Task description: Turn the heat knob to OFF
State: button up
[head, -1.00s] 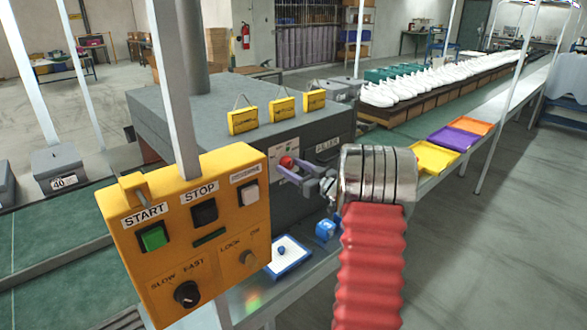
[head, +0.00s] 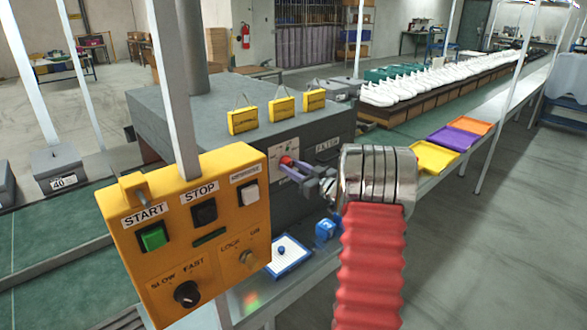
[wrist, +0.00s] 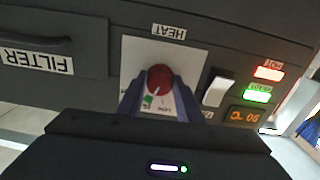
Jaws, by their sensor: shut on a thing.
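The red heat knob (wrist: 159,77) sits on a white plate (wrist: 190,58) under an upside-down HEAT label in the wrist view. Its white pointer line slants down toward a small green mark (wrist: 148,101) on the plate. My gripper (wrist: 160,88) has its two purple-grey fingers on either side of the knob, shut on it. In the head view the knob (head: 286,159) shows red on the front of the grey machine, with my gripper (head: 288,166) reaching it from the right. The lower plate is partly hidden by my gripper.
Beside the knob are a white rocker switch (wrist: 218,88), red (wrist: 268,73) and green (wrist: 257,95) lamps and an orange display (wrist: 245,117). A FILTER drawer (wrist: 50,45) is on the other side. A yellow control box (head: 190,230) stands in front, left of my arm.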

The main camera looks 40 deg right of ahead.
jog(key=n, duration=0.3)
jog(key=shift+n, duration=0.3)
jog(key=n, duration=0.4)
jog(key=shift+n, duration=0.3)
jog(key=n, duration=0.4)
jog(key=shift+n, duration=1.7)
jog(key=shift+f, duration=0.1)
jog(key=o, duration=1)
jog(key=shift+o, duration=0.2)
